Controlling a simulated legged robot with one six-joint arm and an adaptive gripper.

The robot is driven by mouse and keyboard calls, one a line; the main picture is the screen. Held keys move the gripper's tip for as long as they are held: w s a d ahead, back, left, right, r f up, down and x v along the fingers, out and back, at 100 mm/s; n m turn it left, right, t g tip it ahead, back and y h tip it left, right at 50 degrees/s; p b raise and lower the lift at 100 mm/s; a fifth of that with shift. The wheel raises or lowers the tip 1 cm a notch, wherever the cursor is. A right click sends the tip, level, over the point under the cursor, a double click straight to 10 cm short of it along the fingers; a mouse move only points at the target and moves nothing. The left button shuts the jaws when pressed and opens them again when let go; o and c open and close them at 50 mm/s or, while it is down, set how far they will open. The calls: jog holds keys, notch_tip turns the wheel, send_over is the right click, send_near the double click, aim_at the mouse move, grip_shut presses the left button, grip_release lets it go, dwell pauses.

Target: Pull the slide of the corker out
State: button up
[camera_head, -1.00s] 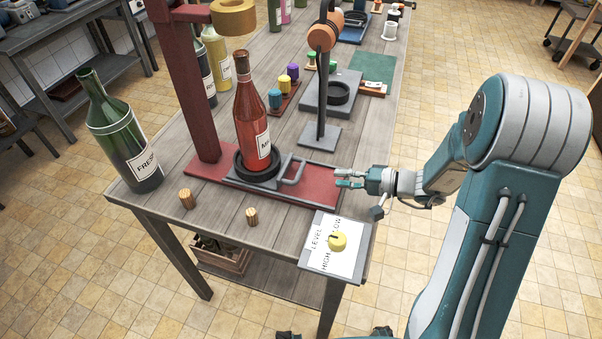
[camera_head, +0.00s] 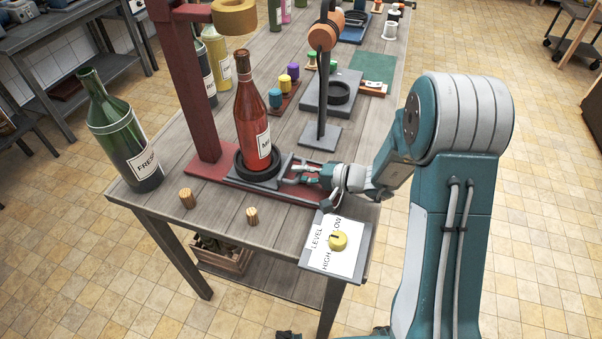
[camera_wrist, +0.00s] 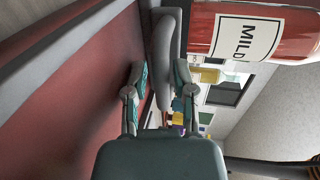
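The red corker (camera_head: 196,110) stands on the table with its red base plate (camera_head: 308,193). Its grey slide (camera_head: 262,182) lies on the base and carries a black ring (camera_head: 240,168). A red bottle (camera_head: 250,110) stands upright in the ring, labelled MILD in the wrist view (camera_wrist: 245,38). The slide's grey handle (camera_wrist: 164,55) lies between my two fingers in the wrist view. My gripper (camera_head: 298,175) is at the handle, its fingers apart on either side of it. I cannot tell whether either finger touches the handle.
A panel with a yellow knob (camera_head: 338,241) sits at the table's near corner, below my gripper. Two corks (camera_head: 187,198) and a green bottle (camera_head: 130,145) stand at the left. A black stand (camera_head: 322,95) rises behind the corker.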

grip_shut()
jog(key=f+v, duration=0.1)
jog(key=v, duration=0.4)
jog(key=f+v, duration=0.1)
jog(key=v, duration=0.4)
jog(key=f+v, duration=0.1)
jog(key=v, duration=0.3)
jog(key=shift+s+d+f, duration=0.1)
jog(key=shift+s+d, duration=0.25)
jog(key=shift+d, duration=0.35)
grip_release()
